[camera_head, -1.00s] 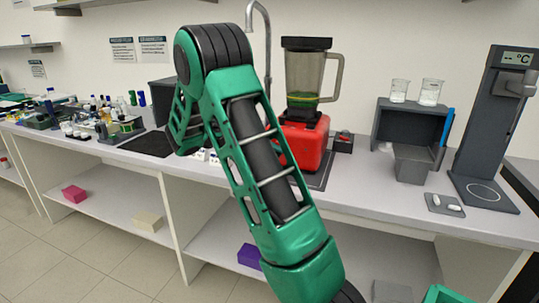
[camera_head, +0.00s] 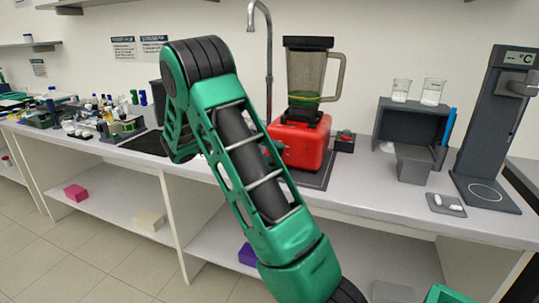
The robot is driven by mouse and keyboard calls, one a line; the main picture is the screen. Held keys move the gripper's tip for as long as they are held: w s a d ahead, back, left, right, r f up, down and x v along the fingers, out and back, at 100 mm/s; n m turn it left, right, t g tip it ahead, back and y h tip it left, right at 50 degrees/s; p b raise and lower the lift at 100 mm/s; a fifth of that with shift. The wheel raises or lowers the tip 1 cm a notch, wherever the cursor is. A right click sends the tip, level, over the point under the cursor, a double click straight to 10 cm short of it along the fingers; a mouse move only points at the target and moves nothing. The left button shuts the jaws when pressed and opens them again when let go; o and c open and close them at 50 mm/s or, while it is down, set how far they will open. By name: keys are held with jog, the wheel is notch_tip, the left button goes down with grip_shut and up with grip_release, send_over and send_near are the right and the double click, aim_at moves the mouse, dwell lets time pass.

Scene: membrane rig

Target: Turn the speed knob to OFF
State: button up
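The blender has a red base (camera_head: 308,150) and a clear jar (camera_head: 305,80) with a dark lid and some green content low down. It stands upright on a dark mat on the counter. My green arm crosses in front of the base's left side. A small dark part shows at the base's left edge beside my arm, too unclear to name. I cannot make out the speed knob or its setting. My gripper is not visible; my own arm links hide the area left of the base.
A small dark box with a red button (camera_head: 345,141) sits right of the blender. Farther right are a grey stand (camera_head: 410,125) with two beakers and a tall device (camera_head: 492,140). A tap (camera_head: 268,60) rises behind my arm. Bottles crowd the counter's left.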

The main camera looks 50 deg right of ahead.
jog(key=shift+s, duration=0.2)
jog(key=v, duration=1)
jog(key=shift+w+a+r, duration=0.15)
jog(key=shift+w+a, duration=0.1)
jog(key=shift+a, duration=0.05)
